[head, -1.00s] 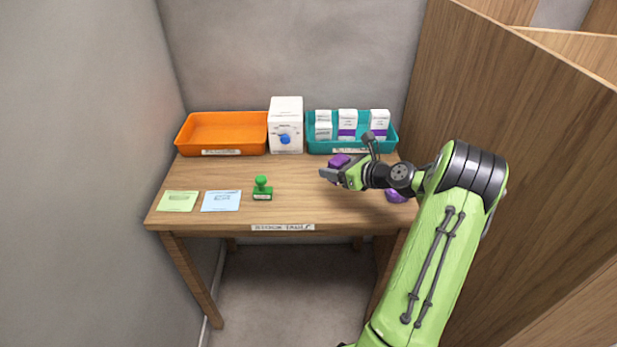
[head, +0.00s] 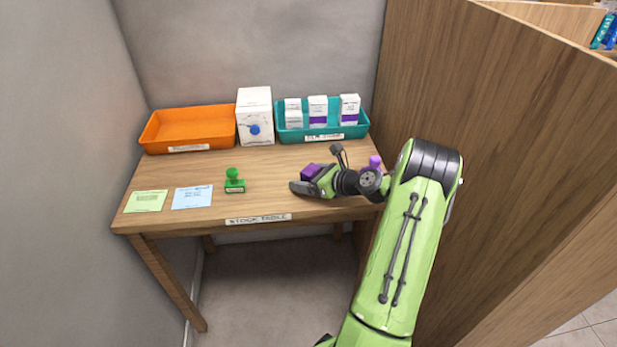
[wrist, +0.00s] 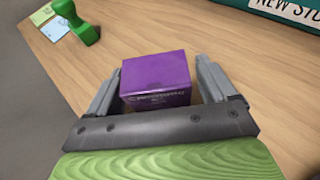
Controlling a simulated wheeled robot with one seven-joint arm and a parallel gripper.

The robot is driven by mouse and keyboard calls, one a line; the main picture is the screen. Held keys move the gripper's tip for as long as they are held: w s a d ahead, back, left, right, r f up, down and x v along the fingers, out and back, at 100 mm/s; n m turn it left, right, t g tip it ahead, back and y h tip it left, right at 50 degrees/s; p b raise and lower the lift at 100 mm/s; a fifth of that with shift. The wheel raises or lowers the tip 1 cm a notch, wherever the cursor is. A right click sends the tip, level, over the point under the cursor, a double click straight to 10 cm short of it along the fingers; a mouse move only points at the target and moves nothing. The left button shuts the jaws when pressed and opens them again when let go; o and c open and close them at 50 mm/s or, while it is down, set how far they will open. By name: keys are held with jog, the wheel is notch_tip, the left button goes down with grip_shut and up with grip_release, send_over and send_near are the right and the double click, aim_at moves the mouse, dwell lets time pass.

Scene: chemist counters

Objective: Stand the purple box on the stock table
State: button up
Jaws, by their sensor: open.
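The purple box (head: 311,172) is at the right part of the stock table (head: 258,219), near its front edge. In the wrist view the purple box (wrist: 157,78) sits between my fingers, its top and one printed side showing. It appears to rest on the wooden top; its underside is hidden. My gripper (head: 304,187) is low at the table top, and in the wrist view my gripper (wrist: 160,88) is open around the box, with a small gap at the right finger.
An orange tray (head: 160,147), a white box with a blue knob (head: 255,115) and a teal tray (head: 363,130) line the back. A purple object (head: 375,162) is partly hidden behind my arm.

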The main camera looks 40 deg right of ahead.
jog(key=shift+s+r, duration=0.1)
jog(key=shift+r, duration=0.1)
jog(key=p+v, duration=0.2)
jog(key=v, duration=0.5)
jog(key=shift+s+r, duration=0.1)
jog(key=shift+s, duration=0.05)
